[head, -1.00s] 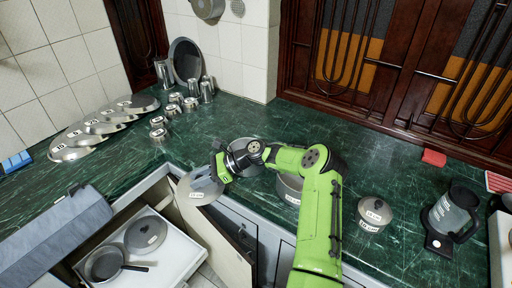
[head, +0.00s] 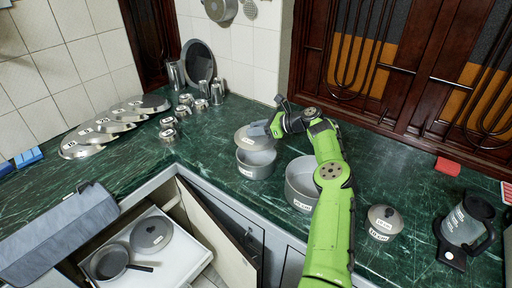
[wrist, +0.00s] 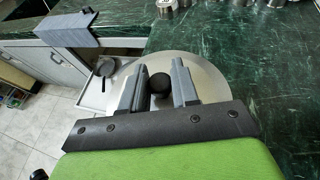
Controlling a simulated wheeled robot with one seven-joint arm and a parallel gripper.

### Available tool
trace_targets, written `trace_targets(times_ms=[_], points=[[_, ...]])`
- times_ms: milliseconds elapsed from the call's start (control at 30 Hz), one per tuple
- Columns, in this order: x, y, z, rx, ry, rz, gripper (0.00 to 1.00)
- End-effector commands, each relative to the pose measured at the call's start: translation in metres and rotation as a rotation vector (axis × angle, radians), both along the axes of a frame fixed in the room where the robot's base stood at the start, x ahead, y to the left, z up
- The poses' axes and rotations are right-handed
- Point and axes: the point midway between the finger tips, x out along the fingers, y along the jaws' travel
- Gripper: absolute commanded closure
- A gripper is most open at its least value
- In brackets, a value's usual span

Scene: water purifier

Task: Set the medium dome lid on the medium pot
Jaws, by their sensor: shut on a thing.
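The medium dome lid (head: 250,141) is a grey metal disc with a black knob (wrist: 159,83). My gripper (head: 272,127) is shut on that knob; in the wrist view the two fingers (wrist: 158,88) stand on either side of it. The lid is over the back part of the medium pot (head: 257,168), a grey pot with a white label on the counter. The pot's front inside still shows below the lid. I cannot tell whether the lid touches the rim.
A larger open pot (head: 299,190) stands just right of the medium pot, beside my arm. A small lidded pot (head: 383,222) and a kettle (head: 466,222) are farther right. Several lids (head: 110,125) and metal cups are at left. An open drawer (head: 165,268) holds a pan and lid.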

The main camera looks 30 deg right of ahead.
Motion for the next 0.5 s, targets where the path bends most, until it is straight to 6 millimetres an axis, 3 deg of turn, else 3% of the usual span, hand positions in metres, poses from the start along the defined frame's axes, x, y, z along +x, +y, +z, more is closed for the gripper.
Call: trace_targets(times_ms=[233,500], points=[[0.000,0.000,-0.050,0.001,0.001,0.000,1.00],[0.000,0.001,-0.054,-0.003,-0.003,0.001,1.00]])
